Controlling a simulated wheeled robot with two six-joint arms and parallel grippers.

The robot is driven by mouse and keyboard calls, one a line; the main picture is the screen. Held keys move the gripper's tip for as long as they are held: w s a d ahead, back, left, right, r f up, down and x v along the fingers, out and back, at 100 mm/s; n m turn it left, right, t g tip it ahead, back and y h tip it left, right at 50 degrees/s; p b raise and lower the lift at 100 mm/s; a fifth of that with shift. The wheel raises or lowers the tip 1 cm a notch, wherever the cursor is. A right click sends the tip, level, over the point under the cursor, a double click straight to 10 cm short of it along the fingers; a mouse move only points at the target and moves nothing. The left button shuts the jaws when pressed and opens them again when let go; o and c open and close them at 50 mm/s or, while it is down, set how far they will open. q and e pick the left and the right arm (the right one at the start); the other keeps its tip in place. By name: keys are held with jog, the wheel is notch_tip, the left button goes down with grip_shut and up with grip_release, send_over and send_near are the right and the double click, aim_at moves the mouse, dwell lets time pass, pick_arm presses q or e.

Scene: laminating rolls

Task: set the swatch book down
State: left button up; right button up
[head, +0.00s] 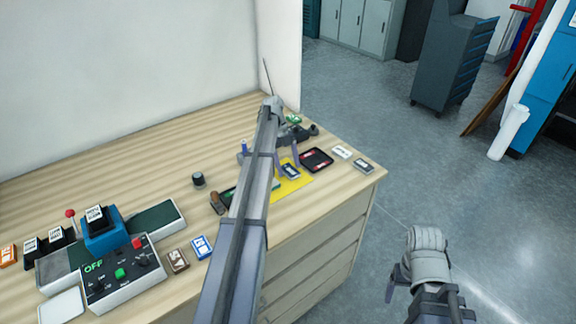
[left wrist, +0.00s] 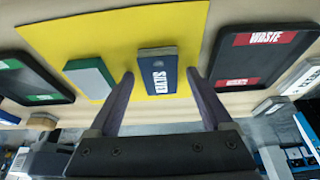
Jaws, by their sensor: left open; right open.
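A small navy block with white lettering, apparently the swatch book (head: 291,171), rests on the yellow mat (head: 300,184) near the bench's right end. In the left wrist view the navy block (left wrist: 158,72) lies between the fingertips of my left gripper (left wrist: 163,85), over the yellow mat (left wrist: 90,35). Bare yellow shows on both sides of the block, so the fingers look apart from it. My left gripper (head: 286,160) is open. My right gripper (head: 394,284) is open and empty, out over the floor right of the bench.
A black tray with red WASTE labels (left wrist: 255,60) is right of the mat; a green-labelled dark tray (left wrist: 40,85) is left. A green-and-grey block (left wrist: 88,78) sits on the mat's left part. The control box (head: 120,278) stands at the bench's left. Wood between is partly clear.

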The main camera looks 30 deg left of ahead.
pick_arm(q)
jog(key=p+v, duration=1.1)
jog(key=v, duration=0.1)
jog(key=shift+a, duration=0.1)
jog(key=s+d+n+y, duration=0.1)
jog(key=s+d+n, duration=0.3)
jog(key=d, duration=0.8)
jog(key=s+d+n+y, duration=0.1)
jog(key=s+d+n, duration=0.3)
jog(key=d, duration=0.8)
jog(key=s+d+f+n+t+y, duration=0.1)
jog(key=s+d+n+y, duration=0.2)
jog(key=s+d+n, duration=0.7)
jog(key=shift+s+d+f+n, duration=0.2)
jog(key=shift+s+d+n, duration=0.1)
jog(key=shift+s+d, duration=4.3)
